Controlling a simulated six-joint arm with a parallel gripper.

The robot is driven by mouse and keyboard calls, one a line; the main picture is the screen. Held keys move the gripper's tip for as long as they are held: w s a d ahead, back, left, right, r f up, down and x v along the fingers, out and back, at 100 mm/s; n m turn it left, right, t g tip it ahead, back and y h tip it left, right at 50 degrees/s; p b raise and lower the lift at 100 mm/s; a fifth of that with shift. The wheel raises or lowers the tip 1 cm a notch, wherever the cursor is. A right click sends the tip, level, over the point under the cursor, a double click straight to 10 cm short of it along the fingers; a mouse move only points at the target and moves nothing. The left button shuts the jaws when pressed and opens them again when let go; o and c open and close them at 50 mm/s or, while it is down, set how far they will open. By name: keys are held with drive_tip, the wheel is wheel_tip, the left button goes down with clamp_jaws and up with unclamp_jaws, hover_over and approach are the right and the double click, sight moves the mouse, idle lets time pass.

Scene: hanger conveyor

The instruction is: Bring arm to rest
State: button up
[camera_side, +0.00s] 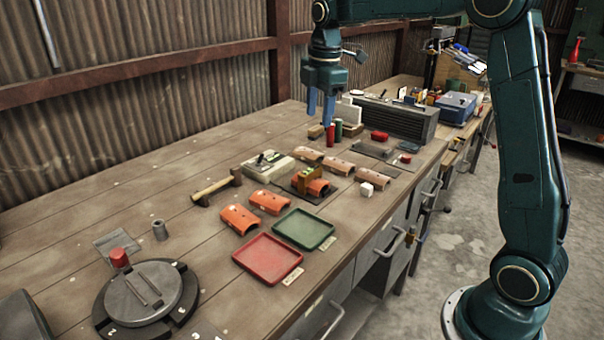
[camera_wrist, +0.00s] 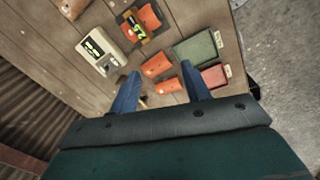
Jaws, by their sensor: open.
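My gripper (camera_side: 320,106) has blue fingers and hangs above the back part of the wooden workbench (camera_side: 190,165), clear of the bench top. In the wrist view its two fingers (camera_wrist: 161,92) stand apart with nothing held between them. My teal arm rises from a base at the right and reaches over the bench. Below and beyond the fingers, the wrist view shows orange curved covers (camera_wrist: 157,66), a green tray (camera_wrist: 196,48) and a red tray (camera_wrist: 214,76).
A hammer (camera_side: 216,187) and a round turntable (camera_side: 145,298) with a red knob lie toward the front left. A dark ribbed box (camera_side: 395,118) is behind. A corrugated wall (camera_side: 120,110) bounds the bench.

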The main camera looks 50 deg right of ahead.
drive_tip(key=s+a+m+t, duration=0.1)
drive_tip(key=s+a+m, duration=0.2)
drive_tip(key=s, duration=0.6)
drive_tip(key=s+a+f+m+t, duration=0.1)
drive_tip(key=s+a+m, duration=0.3)
drive_tip(key=s, duration=0.6)
drive_tip(key=s+a+f+m+t, duration=0.1)
drive_tip(key=s+a+m+t, duration=0.1)
drive_tip(key=s+m, duration=0.5)
drive_tip(key=shift+s+a, duration=0.85)
drive_tip(key=shift+s, duration=0.3)
